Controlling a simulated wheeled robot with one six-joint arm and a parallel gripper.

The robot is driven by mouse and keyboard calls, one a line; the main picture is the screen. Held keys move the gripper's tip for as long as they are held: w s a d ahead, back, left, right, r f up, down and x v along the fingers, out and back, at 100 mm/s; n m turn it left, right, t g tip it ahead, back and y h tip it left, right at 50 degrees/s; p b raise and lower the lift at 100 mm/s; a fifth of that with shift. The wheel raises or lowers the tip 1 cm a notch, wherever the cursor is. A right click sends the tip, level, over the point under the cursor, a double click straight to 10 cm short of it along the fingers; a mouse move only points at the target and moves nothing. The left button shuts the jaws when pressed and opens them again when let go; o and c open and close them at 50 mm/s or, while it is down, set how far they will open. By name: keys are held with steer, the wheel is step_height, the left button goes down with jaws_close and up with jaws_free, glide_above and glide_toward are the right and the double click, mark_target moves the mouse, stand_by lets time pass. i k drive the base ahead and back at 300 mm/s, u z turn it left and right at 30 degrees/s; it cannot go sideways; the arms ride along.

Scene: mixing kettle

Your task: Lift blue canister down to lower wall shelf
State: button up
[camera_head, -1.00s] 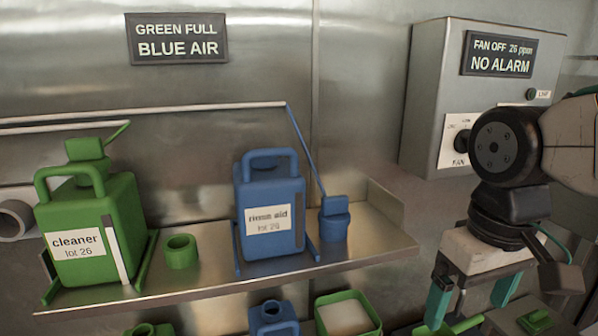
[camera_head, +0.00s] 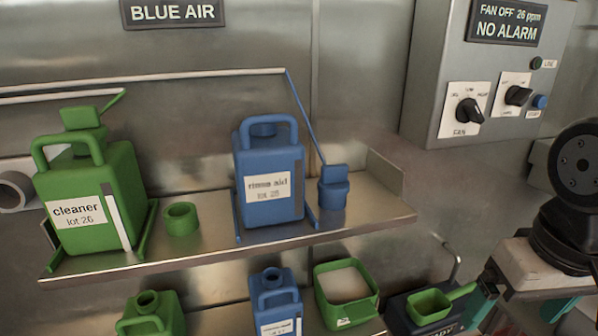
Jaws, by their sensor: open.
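A blue canister (camera_head: 268,185) labelled "rinse aid lot 26" stands upright on the upper wall shelf (camera_head: 215,248), between two low blue side rails. Its top handle is free. A smaller blue canister (camera_head: 276,304) stands below on the lower shelf (camera_head: 231,318), partly cut off by the frame. My gripper (camera_head: 505,318) is at the lower right, well apart from both canisters. Its teal fingers are spread and partly cut off at the bottom edge.
A blue cap (camera_head: 333,190) on a thin blue tube stands right of the canister. A green canister (camera_head: 90,195) and green ring (camera_head: 181,219) are to its left. Below are a green bin (camera_head: 346,312), a green scoop (camera_head: 430,305) and a small green canister (camera_head: 150,318). A control box (camera_head: 480,75) hangs upper right.

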mark_target(268, 158)
steer(key=z, duration=0.55)
steer(key=k, duration=1.25)
steer(key=z, duration=0.05)
steer(key=i, duration=0.55)
steer(key=u, duration=0.6)
